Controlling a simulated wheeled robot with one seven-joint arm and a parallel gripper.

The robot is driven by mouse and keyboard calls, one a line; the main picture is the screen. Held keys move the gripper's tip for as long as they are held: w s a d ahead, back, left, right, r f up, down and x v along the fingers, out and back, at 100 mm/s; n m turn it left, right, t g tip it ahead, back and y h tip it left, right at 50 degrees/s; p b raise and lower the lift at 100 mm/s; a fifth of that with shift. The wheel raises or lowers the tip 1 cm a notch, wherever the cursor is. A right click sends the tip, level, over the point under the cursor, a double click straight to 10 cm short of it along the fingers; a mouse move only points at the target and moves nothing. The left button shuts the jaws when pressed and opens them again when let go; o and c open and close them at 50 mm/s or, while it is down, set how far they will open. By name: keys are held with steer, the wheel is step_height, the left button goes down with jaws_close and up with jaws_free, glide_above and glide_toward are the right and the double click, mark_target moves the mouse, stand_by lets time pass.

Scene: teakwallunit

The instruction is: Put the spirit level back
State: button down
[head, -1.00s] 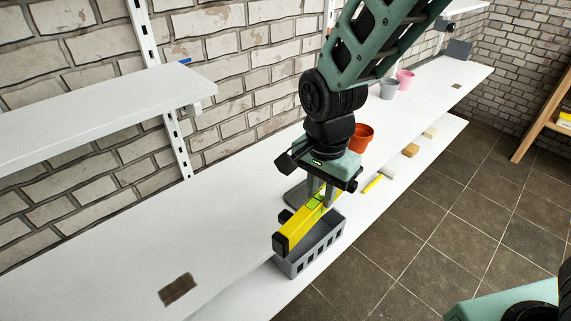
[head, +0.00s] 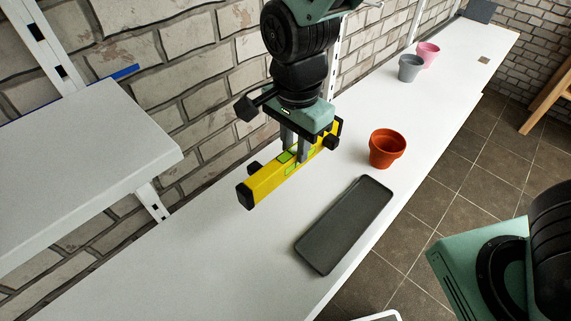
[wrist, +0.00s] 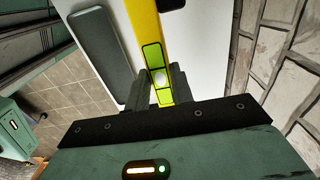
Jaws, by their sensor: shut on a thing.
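My gripper (head: 296,148) is shut on the yellow spirit level (head: 265,182), which has black end caps and green vials. The level is held lengthwise near its middle, above the white shelf (head: 190,265). In the wrist view the level (wrist: 146,25) runs between the fingers (wrist: 157,92), with a green vial in sight. A dark grey shallow tray (head: 345,225) lies on the shelf to the right of the level in the head view, with nothing in it. The tray also shows in the wrist view (wrist: 100,45).
An orange pot (head: 387,150) stands beyond the tray. A grey pot (head: 411,68) and a pink pot (head: 427,54) stand further back. A higher white shelf (head: 80,165) juts out at left by the brick wall. The shelf's near left part is clear.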

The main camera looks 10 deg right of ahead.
mark_target(293, 161)
steer(key=f, duration=0.3)
steer(key=w+f, duration=0.1)
steer(key=f, duration=0.1)
steer(key=shift+f+b, duration=0.35)
steer(key=shift+b, duration=0.05)
steer(key=shift+f, duration=2.15)
steer(key=shift+f, duration=0.1)
steer(key=c, duration=1.2)
jaws_free()
